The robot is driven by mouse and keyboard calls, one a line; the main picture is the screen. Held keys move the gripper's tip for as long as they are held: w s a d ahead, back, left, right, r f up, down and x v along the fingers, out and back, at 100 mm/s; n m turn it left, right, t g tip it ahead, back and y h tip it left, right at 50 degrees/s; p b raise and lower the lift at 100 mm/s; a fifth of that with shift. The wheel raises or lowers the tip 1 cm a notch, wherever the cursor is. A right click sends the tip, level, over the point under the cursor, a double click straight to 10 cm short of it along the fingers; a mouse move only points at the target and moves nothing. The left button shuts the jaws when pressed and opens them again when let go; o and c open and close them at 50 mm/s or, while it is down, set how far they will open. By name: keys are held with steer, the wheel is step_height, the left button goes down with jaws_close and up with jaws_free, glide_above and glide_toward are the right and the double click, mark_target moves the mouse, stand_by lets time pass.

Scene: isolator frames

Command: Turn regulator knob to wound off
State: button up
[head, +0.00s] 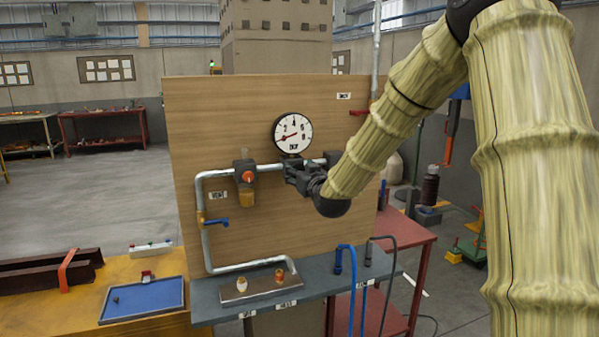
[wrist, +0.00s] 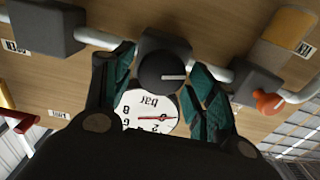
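The regulator knob (wrist: 160,74) is a dark round cap with a white line, on a dark body in the pipe run. In the wrist view the line points right. My gripper (wrist: 160,78) has its teal-padded fingers on either side of the knob, with the fingers apart; I cannot tell whether either pad touches it. In the head view my gripper (head: 298,172) is at the pipe just below the gauge and hides the knob. The round white pressure gauge (head: 292,133) has a red needle pointing left and slightly down. It also shows upside down in the wrist view (wrist: 148,112).
A filter unit with an orange-red cap (head: 248,176) and a blue-handled valve (head: 217,221) sit left of my gripper on the wooden panel (head: 225,110). Blue and black hoses (head: 352,265) rise from the grey bench on the right. A blue tray (head: 143,299) lies at lower left.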

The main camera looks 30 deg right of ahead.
steer(key=c, duration=0.6)
steer(key=shift+n+b, duration=0.35)
steer(key=shift+n, duration=0.05)
steer(key=shift+w+a+f+n+b, duration=0.1)
steer(key=shift+a+n+b, duration=0.05)
steer(key=shift+n+b, duration=2.85)
steer(key=shift+a+f+n+b, duration=0.1)
steer(key=shift+n+b, duration=2.1)
steer(key=shift+n, duration=1.6)
